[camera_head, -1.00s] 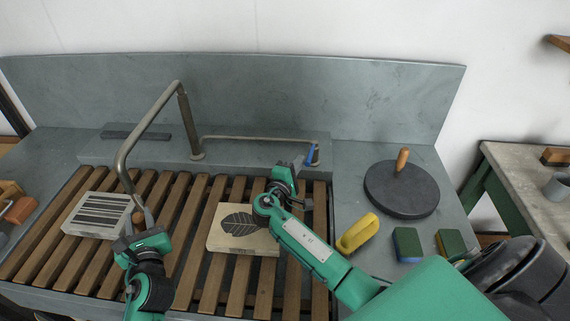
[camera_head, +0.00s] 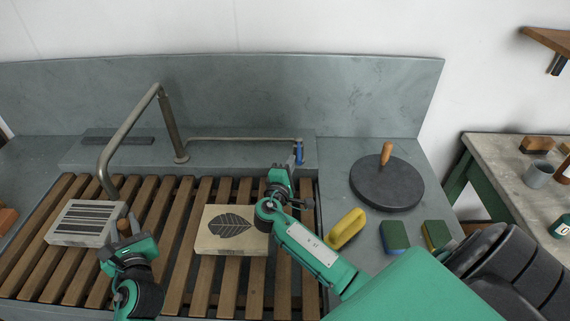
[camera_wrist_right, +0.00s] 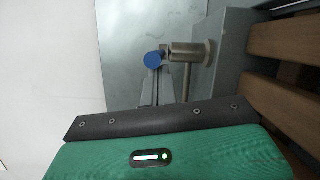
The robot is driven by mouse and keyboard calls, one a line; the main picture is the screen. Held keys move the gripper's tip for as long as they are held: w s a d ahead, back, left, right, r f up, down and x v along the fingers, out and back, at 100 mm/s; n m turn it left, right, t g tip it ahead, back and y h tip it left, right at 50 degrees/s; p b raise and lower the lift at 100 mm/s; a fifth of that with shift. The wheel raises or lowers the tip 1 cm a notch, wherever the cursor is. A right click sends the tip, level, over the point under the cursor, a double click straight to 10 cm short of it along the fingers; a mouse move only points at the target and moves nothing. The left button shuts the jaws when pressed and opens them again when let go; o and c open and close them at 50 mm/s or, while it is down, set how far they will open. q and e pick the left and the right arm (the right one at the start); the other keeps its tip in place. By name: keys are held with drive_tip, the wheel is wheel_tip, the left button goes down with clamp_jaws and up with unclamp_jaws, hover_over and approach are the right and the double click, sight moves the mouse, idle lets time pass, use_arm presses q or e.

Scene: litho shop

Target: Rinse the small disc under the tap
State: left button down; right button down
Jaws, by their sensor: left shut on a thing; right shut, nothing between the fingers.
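The tap's bent metal spout (camera_head: 125,133) comes down at the left over the slatted rack; I see no water at its end. My left gripper (camera_head: 128,227) is shut beside and below the spout end, on a small brown handle (camera_head: 122,226). This seems to belong to the small disc, whose plate I cannot make out. My right gripper (camera_head: 291,168) is shut and empty, close to the blue tap lever (camera_head: 299,153) at the end of the pipe. The lever also shows in the right wrist view (camera_wrist_right: 153,60); I cannot tell if the fingers touch it.
A striped block (camera_head: 87,222) and a leaf-pattern block (camera_head: 230,231) lie on the wooden slats (camera_head: 172,215). A large dark disc (camera_head: 387,185) with a wooden handle, a yellow tool (camera_head: 347,228) and two sponges (camera_head: 394,237) are on the right counter. A side table (camera_head: 500,165) stands far right.

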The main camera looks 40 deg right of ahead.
use_arm(q)
drive_tip(key=shift+r, duration=0.15)
use_arm(e)
drive_tip(key=s+a, duration=0.1)
drive_tip(key=a, duration=0.2)
drive_tip(key=s+a+f, duration=0.1)
drive_tip(key=s+a, duration=0.1)
drive_tip(key=a, duration=0.2)
drive_tip(key=s+a, duration=0.1)
drive_tip(key=a, duration=0.2)
drive_tip(key=shift+s+a+f, duration=0.15)
drive_tip(key=shift+a, duration=0.2)
use_arm(q)
drive_tip(key=shift+s+d, duration=0.1)
drive_tip(key=s+d+p, duration=0.1)
drive_tip(key=s+d, duration=0.3)
drive_tip(key=s, duration=0.2)
drive_tip(key=shift+s, duration=0.35)
use_arm(e)
drive_tip(key=shift+r, duration=0.65)
idle(0.7)
